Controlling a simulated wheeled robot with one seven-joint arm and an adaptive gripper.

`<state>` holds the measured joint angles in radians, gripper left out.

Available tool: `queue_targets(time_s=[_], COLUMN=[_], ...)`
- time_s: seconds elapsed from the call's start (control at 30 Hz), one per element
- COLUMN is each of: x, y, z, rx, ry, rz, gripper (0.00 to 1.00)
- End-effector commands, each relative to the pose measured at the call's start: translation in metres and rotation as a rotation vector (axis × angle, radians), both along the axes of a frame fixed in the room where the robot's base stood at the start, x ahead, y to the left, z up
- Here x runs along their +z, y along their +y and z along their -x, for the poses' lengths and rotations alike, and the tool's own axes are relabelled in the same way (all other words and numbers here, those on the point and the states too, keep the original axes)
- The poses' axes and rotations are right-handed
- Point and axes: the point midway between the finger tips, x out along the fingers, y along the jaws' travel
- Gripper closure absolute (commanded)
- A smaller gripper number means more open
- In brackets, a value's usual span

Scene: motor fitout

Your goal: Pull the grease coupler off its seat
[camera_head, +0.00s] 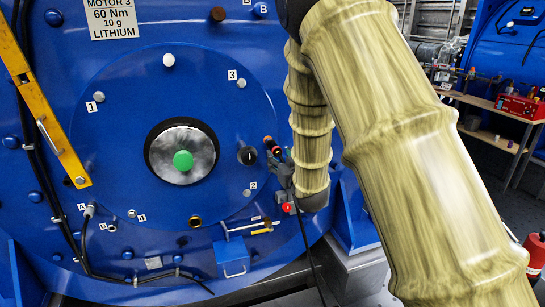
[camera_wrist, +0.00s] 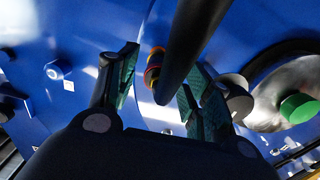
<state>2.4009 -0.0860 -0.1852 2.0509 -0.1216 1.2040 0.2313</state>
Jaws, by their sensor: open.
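My gripper (camera_head: 279,160) is at the coupler in the head view, partly hidden by my arm. In the wrist view my gripper (camera_wrist: 164,65) has its fingers apart, one on each side of the dark body. Contact cannot be made out.
A black knob (camera_head: 247,155) sits just left of the coupler. A silver hub (camera_head: 203,143) with a green centre (camera_head: 183,160) is further left. A black hose (camera_head: 313,255) hangs below my gripper. A yellow bar (camera_head: 45,110) crosses the motor's left side.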

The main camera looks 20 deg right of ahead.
Motion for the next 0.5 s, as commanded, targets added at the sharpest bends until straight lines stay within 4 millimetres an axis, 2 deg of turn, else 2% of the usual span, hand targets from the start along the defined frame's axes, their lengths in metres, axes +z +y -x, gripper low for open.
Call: queue_targets(time_s=[0.17, 0.5], x=[0.0108, 0.0107], y=[0.0003, 0.0002], z=[-0.0040, -0.0050], rx=[0.005, 0.004], ry=[-0.027, -0.026], rz=[0.001, 0.001], gripper=[0.50, 0.50])
